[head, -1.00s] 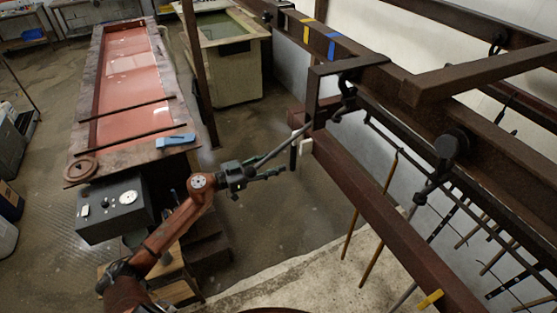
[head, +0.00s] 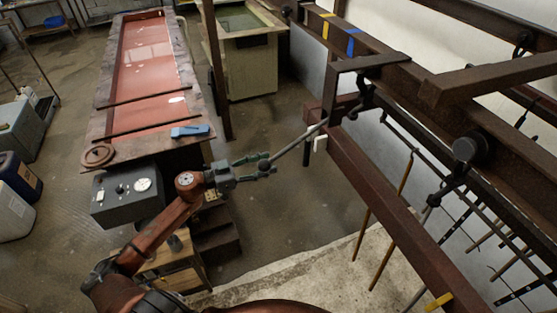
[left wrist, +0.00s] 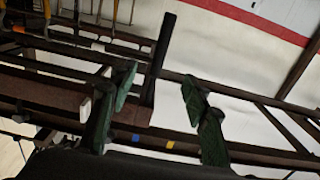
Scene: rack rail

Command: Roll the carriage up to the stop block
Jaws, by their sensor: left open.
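The carriage is a rusty brown frame (head: 352,64) on the overhead rail (head: 385,78), with dark rollers and hooks. A grey rod (head: 307,139) slants from its near end down toward my left gripper. My left gripper (head: 267,164) is open around the rod's lower end; contact is unclear in the head view. In the left wrist view a dark bar (left wrist: 158,60) shows between the open green fingers (left wrist: 155,98), closer to the left finger. A small dark block (head: 287,11) at the rail's far end may be the stop block. My right gripper is not in view.
Yellow (head: 326,28) and blue (head: 351,42) bands mark the rail between the carriage and its far end. A lower brown beam (head: 385,185) with hanging rods stands at right. A long red-topped table (head: 145,65) and a grey control box (head: 127,192) stand left.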

